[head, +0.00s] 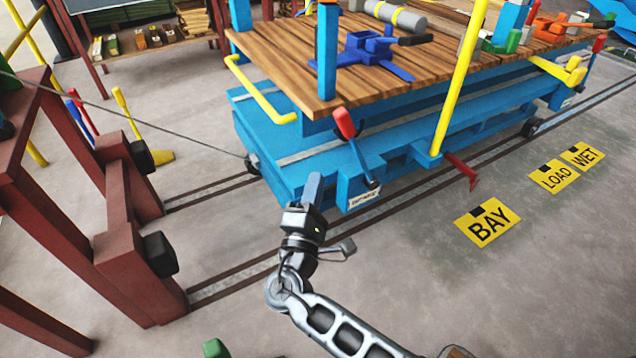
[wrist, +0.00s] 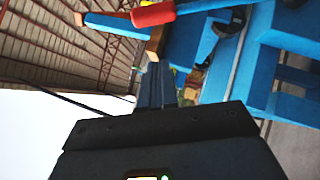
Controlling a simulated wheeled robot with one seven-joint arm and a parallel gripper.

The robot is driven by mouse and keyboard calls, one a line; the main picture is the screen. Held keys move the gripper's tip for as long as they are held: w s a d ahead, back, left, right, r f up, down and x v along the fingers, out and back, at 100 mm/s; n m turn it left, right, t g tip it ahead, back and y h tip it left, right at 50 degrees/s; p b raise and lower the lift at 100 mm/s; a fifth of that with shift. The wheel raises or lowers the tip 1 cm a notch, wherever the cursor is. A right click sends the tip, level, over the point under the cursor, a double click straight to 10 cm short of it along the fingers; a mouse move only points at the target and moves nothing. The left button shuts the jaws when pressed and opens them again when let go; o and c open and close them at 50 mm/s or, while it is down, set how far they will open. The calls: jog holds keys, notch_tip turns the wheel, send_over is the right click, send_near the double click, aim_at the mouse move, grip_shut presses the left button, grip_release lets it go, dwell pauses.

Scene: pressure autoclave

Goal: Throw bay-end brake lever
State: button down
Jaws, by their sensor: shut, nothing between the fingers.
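A lever with a red grip (head: 345,123) stands on the near side of the blue cart (head: 290,165), close to its left end. Its shaft slants down right to a pivot above a small white label that I cannot read clearly. The red grip also shows at the top of the wrist view (wrist: 153,14). My gripper (head: 314,180) is shut and empty, left of the lever and below its grip, apart from it in the head view. In the wrist view my fingers (wrist: 158,75) point toward the cart, with the grip beyond their tips. A second red-gripped lever (head: 599,44) is at the cart's far right end.
Dark red posts with black buffers (head: 160,254) stand at the left. A cable runs from there to the cart. A yellow upright bar (head: 455,90) and a red bracket (head: 462,170) are right of the lever. Floor by the yellow BAY sign (head: 487,222) is clear.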

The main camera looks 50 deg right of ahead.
jog(key=shift+w+d+r, duration=0.45)
jog(key=shift+d+r, duration=0.2)
jog(key=shift+d, duration=0.9)
jog(key=shift+w+d+r, duration=0.4)
jog(key=shift+d+r, duration=0.25)
jog(key=shift+d, duration=0.9)
jog(key=shift+w+d+r, duration=0.45)
jog(key=shift+d+r, duration=0.2)
jog(key=shift+d, duration=0.9)
